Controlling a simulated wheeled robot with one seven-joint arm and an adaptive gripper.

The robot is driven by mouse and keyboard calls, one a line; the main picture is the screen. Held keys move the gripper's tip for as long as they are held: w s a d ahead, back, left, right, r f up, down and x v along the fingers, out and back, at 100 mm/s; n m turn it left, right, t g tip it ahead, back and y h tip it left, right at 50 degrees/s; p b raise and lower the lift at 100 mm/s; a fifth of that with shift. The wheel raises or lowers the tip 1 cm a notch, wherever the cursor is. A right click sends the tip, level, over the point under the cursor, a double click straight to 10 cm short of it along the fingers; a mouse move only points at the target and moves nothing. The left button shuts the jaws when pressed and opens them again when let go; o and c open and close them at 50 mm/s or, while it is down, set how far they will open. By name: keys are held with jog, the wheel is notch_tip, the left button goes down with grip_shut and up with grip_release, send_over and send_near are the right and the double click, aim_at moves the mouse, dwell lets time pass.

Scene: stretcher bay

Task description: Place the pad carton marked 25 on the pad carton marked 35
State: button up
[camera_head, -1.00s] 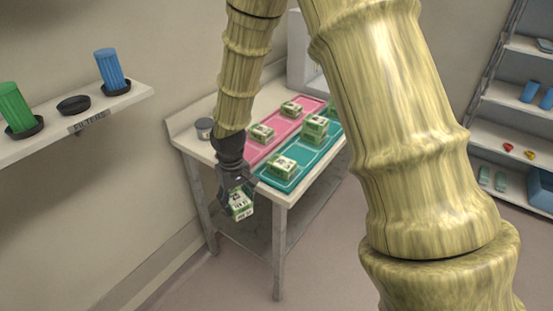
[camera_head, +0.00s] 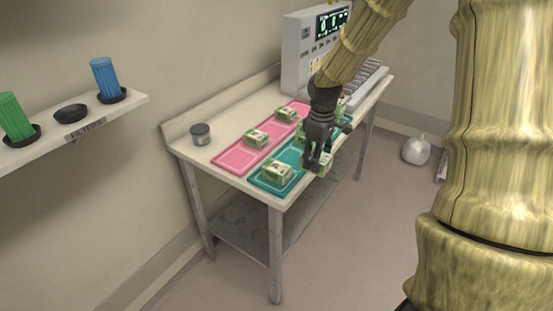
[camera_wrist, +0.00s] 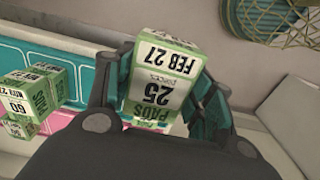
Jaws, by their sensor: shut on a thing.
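My gripper (camera_head: 318,150) is shut on the green and white pad carton marked 25 (camera_wrist: 158,88). In the wrist view the carton sits between both fingers, with "PADS" and "FEB 27" also showing on it. In the head view the held carton (camera_head: 324,166) is partly hidden by the fingers, beside the right edge of the teal mat (camera_head: 259,180). I cannot read a 35 on any carton. One carton (camera_head: 277,172) lies at the near end of the teal mat. Others farther along that mat are mostly hidden behind my gripper.
Two cartons (camera_head: 257,138) (camera_head: 287,115) lie on the pink mat (camera_head: 234,159). In the wrist view a carton marked 60 (camera_wrist: 20,108) is at left among others. A grey jar (camera_head: 201,134) stands on the table's left end, and a monitor (camera_head: 302,52) at the back.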

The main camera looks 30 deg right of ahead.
jog(key=w+a+p, duration=0.1)
jog(key=w+a, duration=0.1)
jog(key=w, duration=0.2)
jog(key=w+a+p, duration=0.1)
jog(key=w+a, duration=0.1)
jog(key=w, duration=0.2)
jog(key=w+a+f+p, duration=0.1)
jog(key=w+a+p, duration=0.1)
jog(key=w, duration=0.2)
jog(key=shift+w+a+f, duration=0.1)
jog(key=shift+a, duration=0.05)
jog(key=shift+f+p, duration=1)
jog(key=shift+f, duration=0.75)
jog(key=shift+f, duration=0.1)
jog(key=o, duration=1.1)
jog(key=shift+f, duration=0.1)
jog(key=shift+o, duration=0.2)
notch_tip(320, 180, up, 12)
jog(key=b, duration=0.4)
jog(key=shift+r, duration=0.2)
